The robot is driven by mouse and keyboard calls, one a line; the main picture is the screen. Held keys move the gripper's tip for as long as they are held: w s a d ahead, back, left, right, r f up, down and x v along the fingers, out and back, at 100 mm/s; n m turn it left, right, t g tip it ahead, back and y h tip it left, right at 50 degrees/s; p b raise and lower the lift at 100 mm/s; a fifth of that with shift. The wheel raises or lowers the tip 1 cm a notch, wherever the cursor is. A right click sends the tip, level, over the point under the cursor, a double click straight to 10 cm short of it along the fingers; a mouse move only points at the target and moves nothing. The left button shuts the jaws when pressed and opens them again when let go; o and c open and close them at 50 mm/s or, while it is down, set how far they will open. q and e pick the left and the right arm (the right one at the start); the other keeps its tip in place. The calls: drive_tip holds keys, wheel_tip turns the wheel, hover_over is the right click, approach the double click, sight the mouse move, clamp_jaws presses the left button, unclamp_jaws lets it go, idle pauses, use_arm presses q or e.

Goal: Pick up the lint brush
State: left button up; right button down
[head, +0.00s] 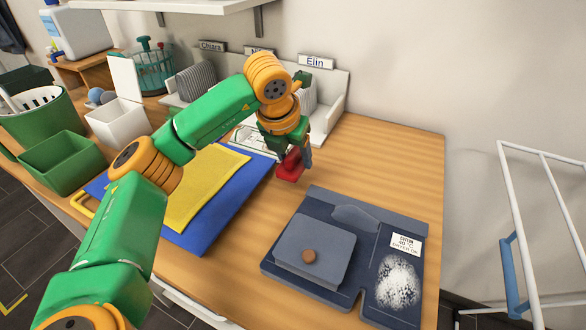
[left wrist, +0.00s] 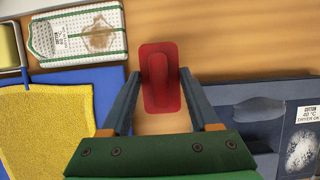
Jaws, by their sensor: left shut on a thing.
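The lint brush is a red block with a raised rounded handle. In the left wrist view the lint brush (left wrist: 160,78) lies between the two fingertips of my left gripper (left wrist: 158,88), which is shut on its sides. In the head view the red lint brush (head: 289,167) shows below my left gripper (head: 292,150), over the wooden table right of the blue mat. I cannot tell for sure whether it touches the table. My right gripper is not in view.
A dark folded garment (head: 345,212) with a care label, a white lint patch and a brown disc lies front right. A yellow cloth (head: 205,188) lies on a blue mat (head: 200,238) at left. A white drying rack (head: 530,240) stands right. Bins (head: 62,162) are far left.

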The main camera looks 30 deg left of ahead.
use_arm(q)
drive_tip(key=s+r, duration=0.1)
drive_tip(key=s+d+r, duration=0.1)
drive_tip(key=r, duration=0.1)
drive_tip(key=s+d+r, duration=0.1)
drive_tip(key=shift+s+d+r+b, duration=0.2)
drive_tip(key=shift+r+b, duration=0.15)
drive_tip(key=shift+r, duration=0.05)
drive_tip(key=s+d+r, duration=0.4)
drive_tip(key=s+d, duration=0.1)
drive_tip(key=s, duration=0.3)
drive_tip(key=shift+r, duration=0.15)
